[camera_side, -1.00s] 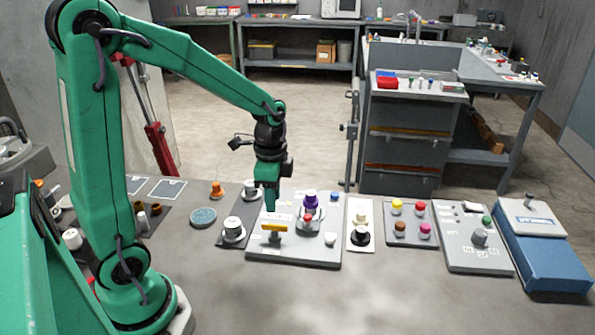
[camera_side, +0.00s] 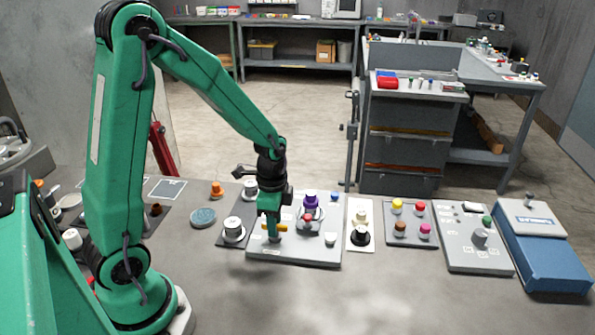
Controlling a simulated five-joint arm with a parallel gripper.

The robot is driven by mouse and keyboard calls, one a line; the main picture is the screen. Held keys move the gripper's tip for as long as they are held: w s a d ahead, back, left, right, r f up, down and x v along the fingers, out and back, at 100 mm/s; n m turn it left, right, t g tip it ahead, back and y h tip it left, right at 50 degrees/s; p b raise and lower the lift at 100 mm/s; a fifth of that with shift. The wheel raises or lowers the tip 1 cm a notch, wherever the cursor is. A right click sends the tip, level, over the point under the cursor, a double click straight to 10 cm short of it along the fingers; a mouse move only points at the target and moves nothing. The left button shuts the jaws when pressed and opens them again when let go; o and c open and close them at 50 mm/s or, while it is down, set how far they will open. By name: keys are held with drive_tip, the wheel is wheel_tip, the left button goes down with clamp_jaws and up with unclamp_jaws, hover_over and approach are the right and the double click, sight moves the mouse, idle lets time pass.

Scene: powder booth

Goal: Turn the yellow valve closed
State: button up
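The yellow valve (camera_side: 282,228) is a T-shaped handle on the light grey panel (camera_side: 298,253) in front of my arm. My gripper (camera_side: 274,234) points straight down at the valve, and its green fingers cover the middle of the handle. Yellow shows on both sides of the fingers. The fingers are at the handle's height, but I cannot tell whether they are closed on it or just around it.
A purple knob (camera_side: 310,200) and a red button (camera_side: 307,218) stand on the same panel, right of my gripper. White knobs (camera_side: 233,226) stand on a dark panel to the left. A panel with coloured buttons (camera_side: 426,230) lies further right. The front of the table (camera_side: 330,300) is clear.

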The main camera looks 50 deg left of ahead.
clamp_jaws()
drive_tip(key=shift+n, duration=0.4)
drive_tip(key=n, duration=1.2)
drive_tip(key=shift+n, duration=0.3)
drive_tip(key=n, duration=0.4)
drive_tip(key=shift+r+n, duration=0.1)
drive_tip(key=shift+n, duration=0.2)
